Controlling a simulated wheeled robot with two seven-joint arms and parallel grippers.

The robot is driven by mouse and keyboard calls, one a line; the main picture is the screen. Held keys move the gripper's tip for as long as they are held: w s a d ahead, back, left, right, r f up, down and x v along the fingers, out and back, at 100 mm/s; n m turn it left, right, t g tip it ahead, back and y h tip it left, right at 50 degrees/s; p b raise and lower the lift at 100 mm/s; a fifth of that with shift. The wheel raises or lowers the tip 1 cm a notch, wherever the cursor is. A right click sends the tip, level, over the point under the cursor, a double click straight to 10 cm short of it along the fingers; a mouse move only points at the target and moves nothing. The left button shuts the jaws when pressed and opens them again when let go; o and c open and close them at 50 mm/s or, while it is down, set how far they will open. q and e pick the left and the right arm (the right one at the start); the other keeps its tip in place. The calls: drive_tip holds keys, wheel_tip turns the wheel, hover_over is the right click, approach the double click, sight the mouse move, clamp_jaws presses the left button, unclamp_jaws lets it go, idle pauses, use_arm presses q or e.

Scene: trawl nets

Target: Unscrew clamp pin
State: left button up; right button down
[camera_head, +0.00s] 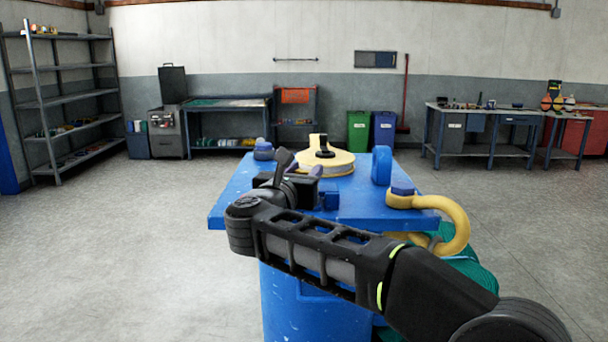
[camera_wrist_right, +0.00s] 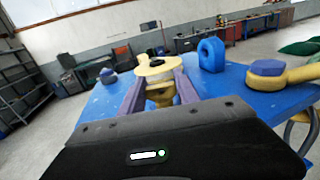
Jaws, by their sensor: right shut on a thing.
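My right gripper (camera_head: 303,163) reaches over the near part of the blue table (camera_head: 390,213). In the right wrist view its two purple fingers (camera_wrist_right: 160,88) stand on either side of a yellow part (camera_wrist_right: 162,95) and are shut on it. This part looks like the clamp pin, but my gripper hides much of it. A round yellow piece (camera_head: 335,163) with a dark part on top lies just beyond the fingers; it also shows in the right wrist view (camera_wrist_right: 152,67). My left gripper is not in view.
A yellow shackle (camera_head: 457,222) with a blue bolt head sits at the table's right edge. A blue upright ring (camera_head: 381,165) stands behind it, and a blue knob (camera_head: 263,151) is at the far left corner. Green netting (camera_head: 470,268) hangs below right. Open floor surrounds the table.

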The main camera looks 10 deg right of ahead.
drive_tip(key=shift+d+f+n+t+y+b, duration=0.15)
drive_tip(key=shift+n+t+y+b, duration=0.4)
drive_tip(key=shift+y+b, duration=0.45)
drive_tip(key=shift+a+f+n+t+y+b, duration=0.1)
drive_tip(key=shift+n+t+y+b, duration=0.25)
drive_tip(key=shift+n+y+b, duration=0.6)
drive_tip(key=shift+d+y+b, duration=0.1)
drive_tip(key=shift+y+b, duration=0.35)
drive_tip(key=shift+y, duration=0.2)
drive_tip(key=shift+r+n+t+y, duration=0.2)
drive_tip(key=shift+n+t+y, duration=0.2)
drive_tip(key=shift+n+y, duration=0.75)
drive_tip(key=n+y, duration=0.2)
drive_tip(key=y, duration=0.1)
drive_tip(key=shift+y, duration=0.25)
drive_tip(key=shift+n+y+p, duration=0.4)
drive_tip(key=shift+n+y, duration=0.05)
drive_tip(key=shift+y, duration=0.25)
drive_tip(key=shift+n+y, duration=0.3)
drive_tip(key=shift+y, duration=0.1)
